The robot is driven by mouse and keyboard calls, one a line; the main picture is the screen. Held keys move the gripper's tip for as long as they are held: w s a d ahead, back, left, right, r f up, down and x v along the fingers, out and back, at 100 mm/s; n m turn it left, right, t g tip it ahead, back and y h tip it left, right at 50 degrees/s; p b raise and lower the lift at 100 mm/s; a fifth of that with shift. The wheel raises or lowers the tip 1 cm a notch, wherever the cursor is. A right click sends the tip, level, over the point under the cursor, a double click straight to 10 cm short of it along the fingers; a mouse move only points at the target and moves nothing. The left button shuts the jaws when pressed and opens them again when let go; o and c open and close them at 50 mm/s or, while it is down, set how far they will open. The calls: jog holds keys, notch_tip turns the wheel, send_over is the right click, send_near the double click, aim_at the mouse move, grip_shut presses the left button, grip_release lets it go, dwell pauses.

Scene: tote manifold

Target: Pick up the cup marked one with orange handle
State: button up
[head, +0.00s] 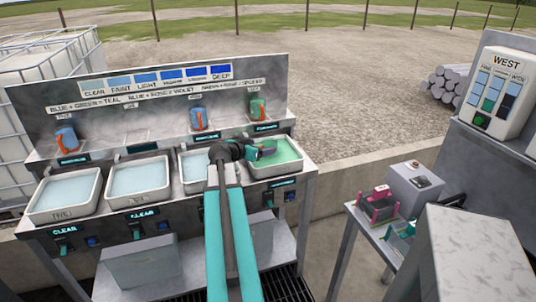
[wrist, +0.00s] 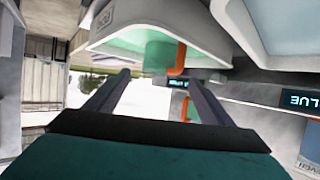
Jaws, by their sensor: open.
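Three cups with orange handles stand on the back ledge in the head view: a blue cup (head: 66,138) at left, a blue cup (head: 198,118) in the middle, and a green cup (head: 258,109) at right. Their number marks are too small to read. My gripper (head: 268,149) is over the right-hand tray, in front of and below the green cup. In the wrist view, which appears upside down, a green cup (wrist: 160,55) with an orange handle shows beyond the fingertips. My gripper (wrist: 157,78) is open there, with nothing between its fingers.
A white tray of green liquid (head: 301,160) lies beneath my gripper. Trays of pale liquid (head: 67,218) (head: 140,203) stand to the left; a third (head: 186,183) is partly hidden by my arm. A signed back panel (head: 150,112) rises behind. A side table (head: 352,215) holds pink and teal items.

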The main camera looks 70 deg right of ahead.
aim_at(265, 146)
jog(key=shift+p+x, duration=0.9)
jog(key=shift+x, duration=1.7)
jog(key=c, duration=1.2)
jog(key=shift+r+b, duration=0.8)
jog(key=shift+r, duration=4.2)
